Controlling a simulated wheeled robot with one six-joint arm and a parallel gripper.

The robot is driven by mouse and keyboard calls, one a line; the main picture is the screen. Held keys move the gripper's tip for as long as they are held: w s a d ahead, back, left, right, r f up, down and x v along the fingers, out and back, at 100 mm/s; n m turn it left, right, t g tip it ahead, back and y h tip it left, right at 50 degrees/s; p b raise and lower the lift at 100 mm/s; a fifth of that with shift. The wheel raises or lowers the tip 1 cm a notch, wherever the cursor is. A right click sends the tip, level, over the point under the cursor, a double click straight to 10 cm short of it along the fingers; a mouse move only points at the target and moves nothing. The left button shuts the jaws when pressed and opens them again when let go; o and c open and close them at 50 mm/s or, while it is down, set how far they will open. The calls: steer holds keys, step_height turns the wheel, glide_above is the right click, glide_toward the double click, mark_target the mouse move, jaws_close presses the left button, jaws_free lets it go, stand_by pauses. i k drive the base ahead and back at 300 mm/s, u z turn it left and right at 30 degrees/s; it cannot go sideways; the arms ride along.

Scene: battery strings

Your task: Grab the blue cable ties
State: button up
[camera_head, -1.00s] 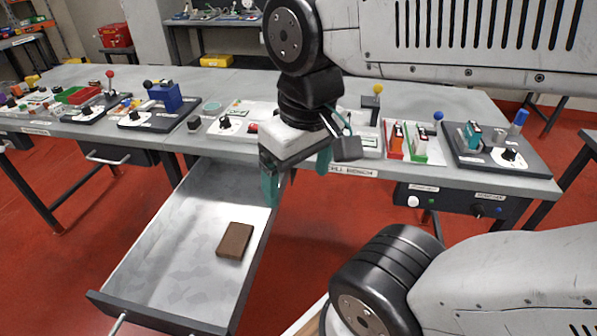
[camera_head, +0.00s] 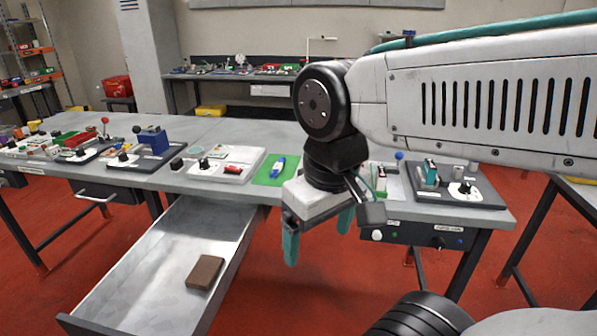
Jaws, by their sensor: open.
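A small blue item with a pale end (camera_head: 278,167) lies on a green mat (camera_head: 262,178) on the bench; it is too small to tell whether it is the blue cable ties. No other clear bundle of blue cable ties shows. My gripper (camera_head: 318,236) is open and empty, with its teal fingers apart and pointing down. It hangs in front of the bench edge, to the right of the open drawer and nearer than the green mat. My wrist hides part of the bench top behind it.
The open drawer (camera_head: 150,262) juts out from the bench and holds a brown block (camera_head: 205,272). A white board with a red part (camera_head: 232,168) sits left of the mat. A dark panel with a dial (camera_head: 458,198) stands at right. Red floor is free below.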

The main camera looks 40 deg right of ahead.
mark_target(278, 166)
steer(key=z, duration=1.25)
steer(key=k, duration=0.55)
steer(key=u, duration=0.6)
steer(key=i, duration=0.95)
steer(key=z, duration=0.1)
steer(key=k, duration=0.5)
steer(key=z, duration=0.9)
steer(key=i, duration=0.7)
steer(key=u, duration=0.45)
